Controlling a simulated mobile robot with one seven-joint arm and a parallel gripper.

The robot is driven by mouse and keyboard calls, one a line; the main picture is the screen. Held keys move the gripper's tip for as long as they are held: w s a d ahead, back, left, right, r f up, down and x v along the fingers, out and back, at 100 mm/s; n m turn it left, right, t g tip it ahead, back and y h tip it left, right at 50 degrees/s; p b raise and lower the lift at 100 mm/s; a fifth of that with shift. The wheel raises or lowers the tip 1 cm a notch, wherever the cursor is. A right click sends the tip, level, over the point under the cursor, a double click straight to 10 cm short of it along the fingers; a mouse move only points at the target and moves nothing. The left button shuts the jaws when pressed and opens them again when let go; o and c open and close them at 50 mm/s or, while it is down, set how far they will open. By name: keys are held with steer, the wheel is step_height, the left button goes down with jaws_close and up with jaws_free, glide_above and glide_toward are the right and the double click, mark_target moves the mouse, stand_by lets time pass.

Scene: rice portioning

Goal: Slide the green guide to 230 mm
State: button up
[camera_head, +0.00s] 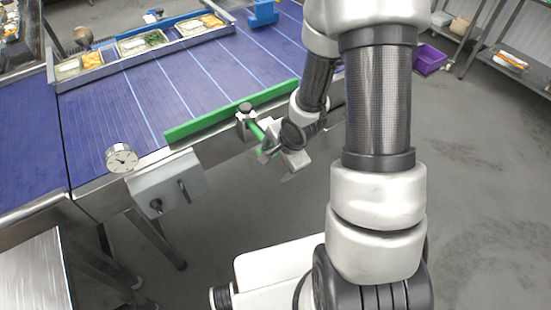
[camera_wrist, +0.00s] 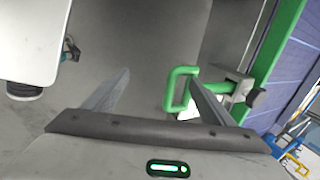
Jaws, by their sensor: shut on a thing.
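The green guide (camera_head: 205,124) is a long straight rail lying along the near edge of the blue conveyor belt. It also shows at the right of the wrist view (camera_wrist: 272,50). A clamp with a dark knob (camera_head: 246,108) joins it to a green rod and looped handle (camera_wrist: 170,92). My gripper (camera_head: 268,152) is at this handle, on the near side of the belt. In the wrist view my gripper (camera_wrist: 158,82) has the handle between its fingers, close to the right finger, and is shut on it. The exact contact is hard to see.
Food trays (camera_head: 143,43) line the far side. A purple crate (camera_head: 430,60) sits on the floor at right. The floor beside the belt is clear.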

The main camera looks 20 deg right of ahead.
steer(key=shift+s+d+f, duration=0.25)
steer(key=shift+s+f, duration=0.1)
steer(key=shift+s, duration=0.35)
steer(key=shift+s+d+f, duration=0.2)
steer(key=shift+s+f, duration=0.1)
steer(key=shift+s, duration=0.35)
steer(key=o, duration=0.8)
steer(key=shift+g, duration=0.3)
steer(key=shift+r+p, duration=0.6)
steer(key=shift+c, duration=0.3)
steer(key=shift+p+v, duration=0.7)
steer(key=shift+v, duration=0.1)
steer(key=c, duration=1.1)
steer(key=shift+p+v, duration=1.9)
steer(key=shift+v, duration=0.3)
steer(key=shift+w+a+r, duration=0.1)
steer(key=shift+w+a, duration=0.05)
